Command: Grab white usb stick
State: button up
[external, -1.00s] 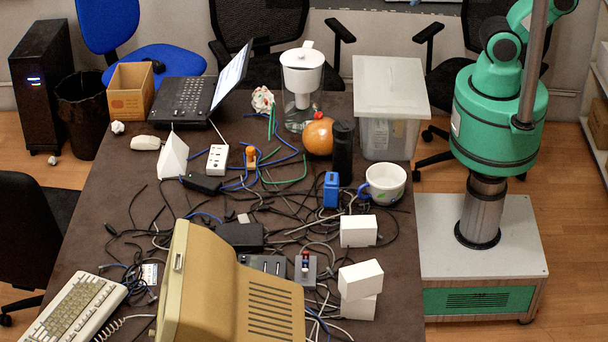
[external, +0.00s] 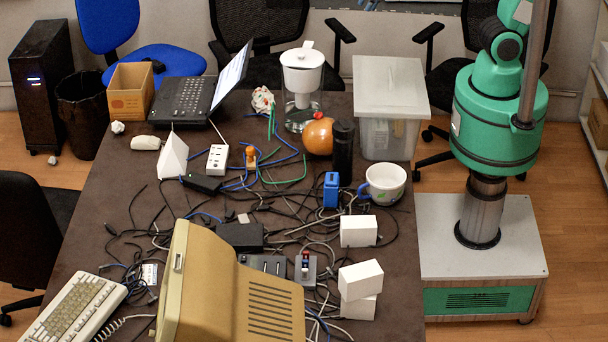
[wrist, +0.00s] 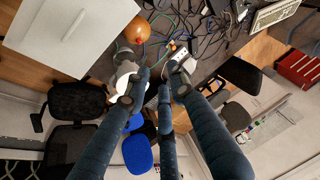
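I cannot make out a white USB stick for certain. A small pale piece (external: 243,218) lies among the cables mid-table in the external view, too small to identify. A grey block (external: 305,270) with small red, white and blue parts on top stands beside the beige monitor. My gripper (wrist: 153,92) shows in the wrist view with its long dark fingers extended and spread, open and empty. It is high and apart from the table, with the table's far side beyond the fingertips. My gripper is not clearly visible in the external view.
The dark table (external: 115,220) is crowded with cables. A lidded bin (external: 390,90) stands at the back right.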

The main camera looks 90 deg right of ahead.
jog(key=w+a+f+g+y, duration=0.1)
jog(key=w+a+f, duration=0.3)
jog(key=w+a, duration=0.75)
jog(key=g, duration=0.4)
send_over(305, 269)
jog(key=d, duration=0.4)
jog(key=d+f+x, duration=0.1)
jog(key=d+x, duration=0.2)
jog(key=x, duration=0.8)
jog(key=w+d+x, duration=0.1)
jog(key=d+x, duration=0.1)
jog(key=x, duration=1)
jog(key=d+f+x, duration=0.1)
jog(key=d+x, duration=0.2)
jog(key=x, duration=0.8)
jog(key=shift+w+y, duration=0.15)
jog(key=shift+y, duration=0.25)
jog(key=shift+f, duration=0.1)
jog(key=shift+x, duration=4.15)
jog(key=shift+w+f+b, duration=0.1)
jog(key=shift+w+b, duration=0.05)
jog(key=shift+b, duration=0.15)
jog(key=shift+b+x, duration=0.45)
jog(key=shift+x, duration=2.1)
